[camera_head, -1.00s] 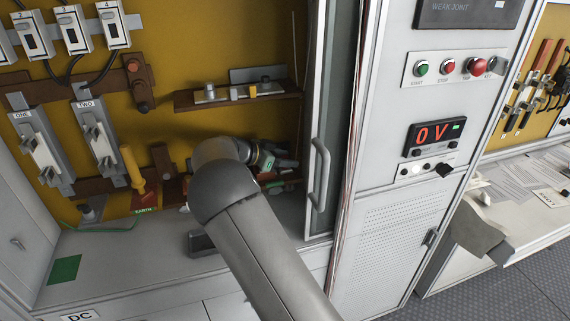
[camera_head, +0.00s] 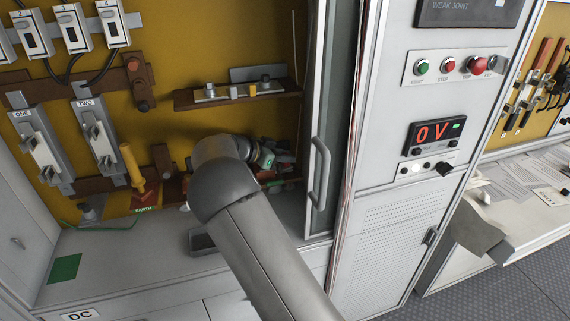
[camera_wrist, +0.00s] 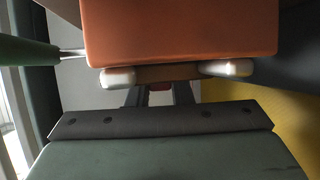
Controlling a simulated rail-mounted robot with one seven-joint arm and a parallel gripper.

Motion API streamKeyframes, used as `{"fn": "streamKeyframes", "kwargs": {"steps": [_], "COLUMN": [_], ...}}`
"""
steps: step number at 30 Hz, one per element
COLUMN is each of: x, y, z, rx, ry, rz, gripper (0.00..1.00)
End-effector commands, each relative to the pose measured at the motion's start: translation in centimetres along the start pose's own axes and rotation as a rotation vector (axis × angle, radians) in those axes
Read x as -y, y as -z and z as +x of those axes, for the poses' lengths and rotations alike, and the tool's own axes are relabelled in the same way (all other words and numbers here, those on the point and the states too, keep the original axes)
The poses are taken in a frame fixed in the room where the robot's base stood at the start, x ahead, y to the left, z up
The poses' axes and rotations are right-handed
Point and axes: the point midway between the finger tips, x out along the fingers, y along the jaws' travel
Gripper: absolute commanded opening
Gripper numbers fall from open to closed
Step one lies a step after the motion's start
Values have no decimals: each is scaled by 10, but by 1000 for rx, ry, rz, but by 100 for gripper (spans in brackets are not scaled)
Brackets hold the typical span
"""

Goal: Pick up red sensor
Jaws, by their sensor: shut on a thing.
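In the wrist view, the red sensor (camera_wrist: 180,35) is a large orange-red block that fills the upper middle. The two pale fingertips of my gripper (camera_wrist: 173,74) lie against its lower edge, one towards each side. The gripper is shut on the sensor. A brown strip shows between the fingertips. In the head view my arm reaches into the open cabinet, and my wrist hides most of the gripper and the sensor beside the cabinet's back wall.
A green-handled tool (camera_wrist: 28,50) with a metal shaft is close left of the sensor. The glass cabinet door (camera_head: 322,120) stands right of my arm. A brown shelf (camera_head: 215,101) is above my wrist. The yellow-handled earth switch (camera_head: 131,168) is to the left.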

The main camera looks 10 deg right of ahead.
Motion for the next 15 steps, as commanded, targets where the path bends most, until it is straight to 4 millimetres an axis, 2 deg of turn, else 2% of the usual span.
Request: {"fn": "streamKeyframes", "kwargs": {"steps": [15], "x": [0], "y": [37], "z": [-18], "rx": [0], "ry": [1], "rz": [3], "gripper": [6]}}
